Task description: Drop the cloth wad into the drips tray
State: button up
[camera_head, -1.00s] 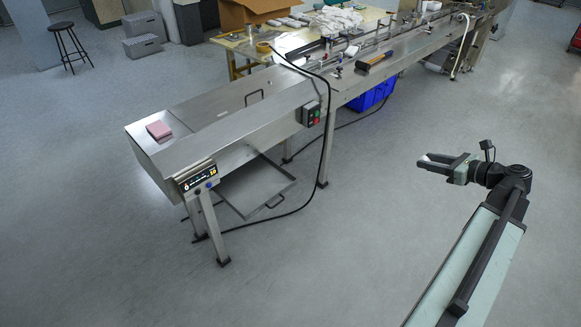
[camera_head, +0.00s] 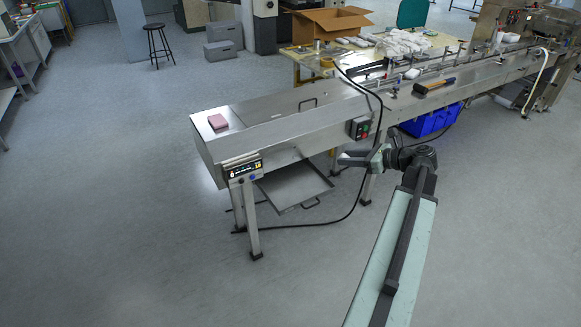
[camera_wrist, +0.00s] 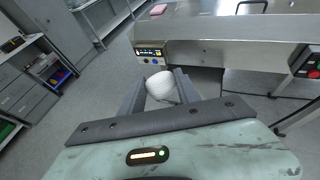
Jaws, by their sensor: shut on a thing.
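The cloth wad (camera_wrist: 161,86) is a white, ribbed, rounded lump between the two fingers of my gripper (camera_wrist: 160,82) in the wrist view. My gripper is shut on it. In the head view my gripper (camera_head: 350,158) points left, in front of the machine's legs, and the wad cannot be made out there. The drips tray (camera_head: 292,186) is a flat, shallow grey metal tray with a handle at its front, low under the near end of the long steel machine. In the picture it lies left of and below my gripper. I cannot make out the tray surely in the wrist view.
The steel flow wrapper (camera_head: 290,132) runs to the back right. A pink block (camera_head: 218,122) lies on its near end. A black cable (camera_head: 352,205) loops to the floor beside the tray. A blue crate (camera_head: 425,122) stands underneath. The front floor is clear.

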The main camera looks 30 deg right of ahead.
aim_at(295, 182)
jog(key=i, duration=1)
